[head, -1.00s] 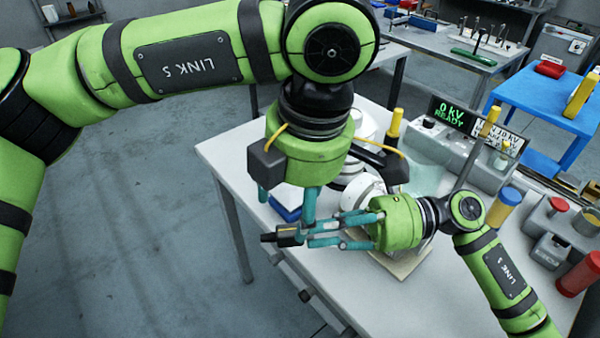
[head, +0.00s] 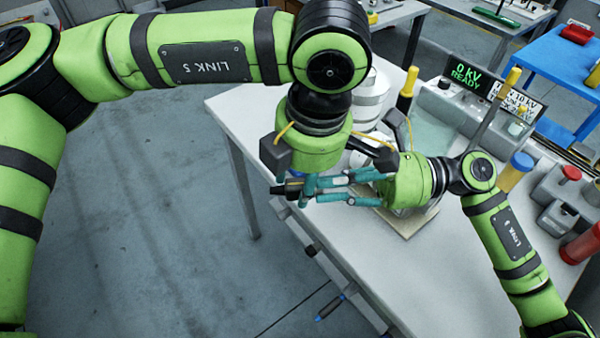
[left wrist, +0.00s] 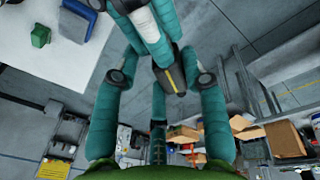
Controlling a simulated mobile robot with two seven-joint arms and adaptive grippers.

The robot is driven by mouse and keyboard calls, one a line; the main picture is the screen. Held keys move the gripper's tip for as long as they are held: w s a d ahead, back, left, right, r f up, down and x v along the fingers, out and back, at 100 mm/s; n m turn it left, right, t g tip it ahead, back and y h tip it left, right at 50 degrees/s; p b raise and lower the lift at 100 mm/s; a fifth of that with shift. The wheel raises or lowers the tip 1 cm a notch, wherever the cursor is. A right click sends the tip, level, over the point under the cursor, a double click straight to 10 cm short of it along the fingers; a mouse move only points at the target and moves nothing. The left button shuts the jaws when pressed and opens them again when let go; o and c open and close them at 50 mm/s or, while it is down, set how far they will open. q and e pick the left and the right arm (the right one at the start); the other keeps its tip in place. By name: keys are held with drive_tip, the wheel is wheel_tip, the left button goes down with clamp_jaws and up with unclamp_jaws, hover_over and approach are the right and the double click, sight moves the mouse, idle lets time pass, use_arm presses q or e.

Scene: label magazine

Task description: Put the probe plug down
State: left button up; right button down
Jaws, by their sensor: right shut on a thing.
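The probe plug (head: 289,188) is a dark stub with a yellow stripe, held just off the bench's front-left edge. My right gripper (head: 308,187), reaching in from the right, is shut on it with teal fingers. In the left wrist view the plug (left wrist: 169,80) hangs from the right fingers at the top. My left gripper (left wrist: 160,75) is open. Its fingers stand apart on either side of the plug, with visible gaps. In the head view my left gripper (head: 312,180) points down over the plug, its fingertips partly hidden behind the right fingers.
The grey bench (head: 237,112) carries a white ribbed object (head: 370,98), a yellow-topped post (head: 408,85) and a "0 kV READY" display (head: 464,77). A blue table (head: 553,85) stands behind. A blue-tipped tool (head: 330,307) shows low by the bench front. Floor at left is clear.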

use_arm(q)
drive_tip(key=o, duration=1.2)
drive_tip(key=shift+c, duration=0.2)
